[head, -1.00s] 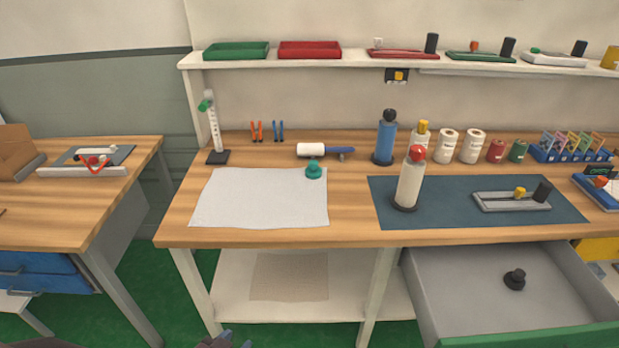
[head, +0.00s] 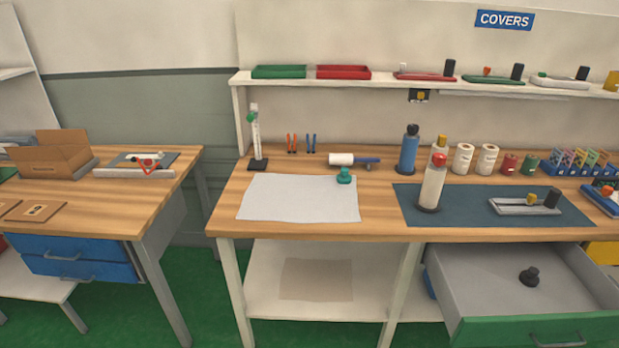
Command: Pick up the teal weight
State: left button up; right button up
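The teal weight (head: 344,176) is a small knobbed piece. It stands upright at the upper right corner of the white cloth (head: 298,200) on the main wooden workbench (head: 225,205). A white roller with a blue handle (head: 352,160) lies just behind it. Neither of my grippers shows in the head view now, so their state is hidden.
A white bottle with a red cap (head: 433,185) stands on the dark mat (head: 468,222), right of the cloth. A drawer with a green front (head: 530,330) is pulled open at the lower right. A second bench (head: 110,215) with an open cardboard box (head: 55,155) is at left.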

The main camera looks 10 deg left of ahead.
aim_at(343, 178)
jog(key=u, duration=1.35)
jog(key=i+l, duration=0.1)
jog(key=l, duration=0.2)
jog(key=i+l, duration=0.1)
jog(key=l, duration=0.2)
jog(key=i+l+u, duration=0.1)
jog(key=l, duration=0.15)
